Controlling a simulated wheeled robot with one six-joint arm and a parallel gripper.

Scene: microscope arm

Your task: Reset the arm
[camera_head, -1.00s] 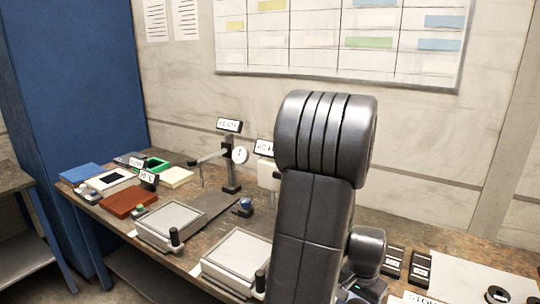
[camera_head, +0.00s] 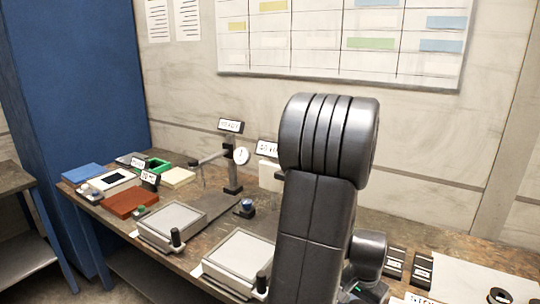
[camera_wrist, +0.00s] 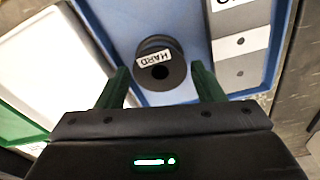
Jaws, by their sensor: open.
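My gripper (camera_wrist: 162,82) is open in the wrist view, its two green fingers apart. A black round piece labelled HARD (camera_wrist: 160,72) lies between and just beyond the fingertips; I cannot tell whether they touch it. It sits over a blue surface (camera_wrist: 190,20). In the head view, a stand (camera_head: 233,175) on the bench carries a sideways arm (camera_head: 209,158) and a round white dial (camera_head: 241,155). I cannot tell whether this is the task's arm. My own grey arm fills the middle and hides part of the bench.
Two grey-topped plates (camera_head: 172,222) (camera_head: 240,257) with black knobs stand at the bench front. A brown block (camera_head: 131,203), a blue block (camera_head: 83,173) and a green tray (camera_head: 152,165) lie at left. Black boxes (camera_head: 395,263) and a pale sheet (camera_head: 470,280) lie right.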

